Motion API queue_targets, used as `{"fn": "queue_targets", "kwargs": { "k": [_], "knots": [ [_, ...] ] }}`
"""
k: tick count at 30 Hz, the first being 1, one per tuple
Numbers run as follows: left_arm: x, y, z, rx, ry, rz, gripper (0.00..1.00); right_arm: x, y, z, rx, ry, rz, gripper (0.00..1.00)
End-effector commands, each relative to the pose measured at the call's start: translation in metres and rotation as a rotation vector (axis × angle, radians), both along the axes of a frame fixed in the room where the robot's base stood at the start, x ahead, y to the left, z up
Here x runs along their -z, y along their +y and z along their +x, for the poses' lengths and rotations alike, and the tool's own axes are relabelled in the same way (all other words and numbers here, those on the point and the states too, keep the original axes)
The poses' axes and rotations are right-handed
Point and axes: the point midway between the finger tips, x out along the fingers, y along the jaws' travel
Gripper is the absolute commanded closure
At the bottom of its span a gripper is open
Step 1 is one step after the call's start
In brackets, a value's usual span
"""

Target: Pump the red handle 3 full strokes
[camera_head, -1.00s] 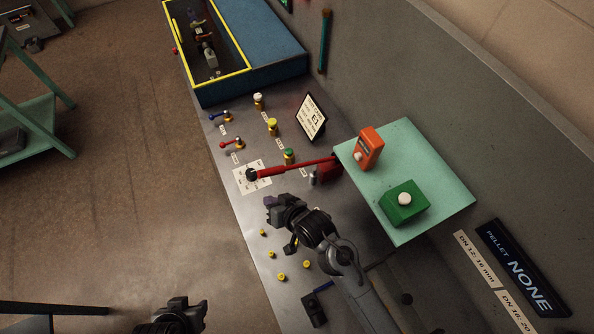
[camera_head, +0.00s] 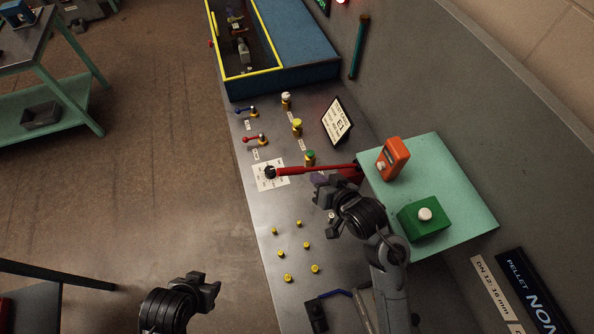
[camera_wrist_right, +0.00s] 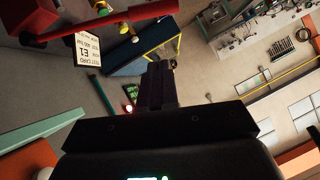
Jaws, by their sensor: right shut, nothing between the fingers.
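The red handle (camera_head: 305,171) reaches out to the left from its red base beside the green shelf and ends in a black knob (camera_head: 269,172). In the right wrist view the red handle (camera_wrist_right: 92,27) crosses the upper left, apart from the fingers. My right gripper (camera_head: 321,182) is just below the handle's right half; the head view does not show clearly whether they touch. Its fingers (camera_wrist_right: 158,80) are shut and empty. My left gripper (camera_head: 208,288) is low in the head view, off the bench, far from the handle; its jaw opening is unclear.
A green shelf (camera_head: 455,235) to the right holds an orange meter (camera_head: 393,157) and a green box with a white button (camera_head: 424,217). Small valves (camera_head: 297,127) and a card stand (camera_head: 337,122) are behind the handle. Several yellow caps (camera_head: 287,278) dot the bench front.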

Motion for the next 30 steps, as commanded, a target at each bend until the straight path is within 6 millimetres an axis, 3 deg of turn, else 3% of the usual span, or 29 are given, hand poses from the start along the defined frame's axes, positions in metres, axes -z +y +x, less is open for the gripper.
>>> {"fn": "queue_targets", "kwargs": {
  "k": [19,30],
  "knots": [
    [-0.010,-0.002,0.000,-0.006,0.001,-0.009,0.57,0.049,0.042,0.071,-0.001,0.002,-0.001,1.00],
    [-0.017,-0.002,0.000,-0.008,0.001,-0.011,0.57,0.084,0.055,0.074,0.001,0.001,0.000,1.00]
  ]
}}
